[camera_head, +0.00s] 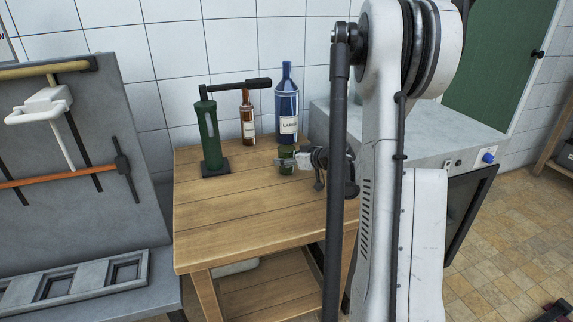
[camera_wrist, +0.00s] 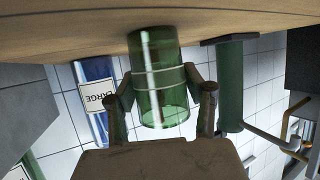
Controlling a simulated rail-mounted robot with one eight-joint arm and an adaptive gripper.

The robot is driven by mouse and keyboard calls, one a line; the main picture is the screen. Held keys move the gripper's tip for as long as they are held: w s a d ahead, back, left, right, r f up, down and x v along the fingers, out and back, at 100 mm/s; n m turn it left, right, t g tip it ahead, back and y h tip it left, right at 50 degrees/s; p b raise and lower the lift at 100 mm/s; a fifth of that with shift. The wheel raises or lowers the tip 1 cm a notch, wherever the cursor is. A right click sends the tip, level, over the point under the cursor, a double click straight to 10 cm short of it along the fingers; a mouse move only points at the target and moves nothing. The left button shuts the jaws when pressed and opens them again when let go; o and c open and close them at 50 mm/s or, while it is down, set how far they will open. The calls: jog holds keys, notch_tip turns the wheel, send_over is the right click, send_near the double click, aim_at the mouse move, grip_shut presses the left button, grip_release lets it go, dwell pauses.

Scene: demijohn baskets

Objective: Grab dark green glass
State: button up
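The dark green glass (camera_wrist: 158,95) stands on the wooden table. The wrist view shows it upside down, with its base against the tabletop at the top. My gripper (camera_wrist: 160,78) has one finger on each side of the glass, with the tips very close to its walls. I cannot tell whether both fingers press on it. In the head view the glass (camera_head: 287,157) is small and partly covered by my gripper (camera_head: 291,161), which reaches in from the right. The glass looks upright and empty.
A blue bottle with a label (camera_head: 288,105) and a brown bottle (camera_head: 247,118) stand behind the glass. A green corking device (camera_head: 210,135) with a black lever stands to the left. The front of the wooden table (camera_head: 235,225) is clear. A grey cabinet (camera_head: 430,125) stands right.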

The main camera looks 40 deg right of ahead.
aim_at(285, 146)
jog(key=c, duration=0.8)
jog(key=shift+r, duration=0.5)
jog(key=r, duration=0.1)
jog(key=r+p, duration=0.2)
jog(key=r, duration=0.1)
jog(key=shift+a, duration=0.35)
jog(key=a+r+p, duration=0.2)
jog(key=a+r, duration=0.4)
jog(key=a, duration=0.5)
jog(key=shift+w+p, duration=0.3)
jog(key=shift+p, duration=0.1)
